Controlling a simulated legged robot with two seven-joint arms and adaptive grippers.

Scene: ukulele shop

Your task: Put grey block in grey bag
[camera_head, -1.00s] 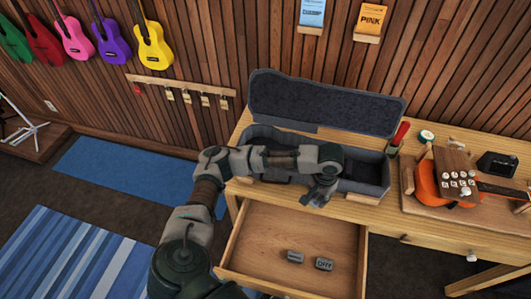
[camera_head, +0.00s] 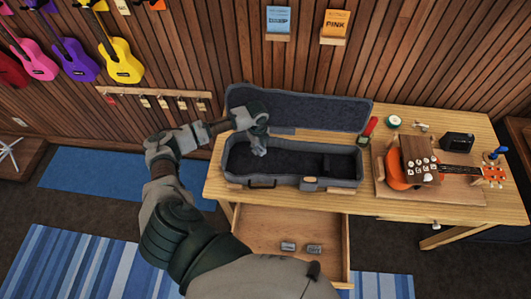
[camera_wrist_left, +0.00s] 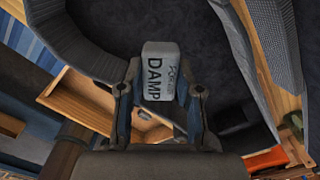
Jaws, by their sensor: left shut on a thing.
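My left gripper (camera_head: 259,149) is shut on a grey block (camera_wrist_left: 160,72) marked "DAMP", which sits upright between the fingertips in the left wrist view. In the head view the block is small and hard to tell from the fingers. The gripper is over the left part of the grey bag (camera_head: 290,181), an open, dark-lined instrument case on the table with its lid (camera_head: 320,108) raised at the back. The block appears to be above the dark lining; the exact height is unclear. My right gripper is not in view.
The wooden table's drawer (camera_head: 265,228) is open in front of the case, with two small grey blocks (camera_head: 288,246) (camera_head: 315,249) inside. An orange ukulele (camera_head: 400,180) lies in a stand to the right. A red-handled tool (camera_head: 369,128) stands near the case's right end.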

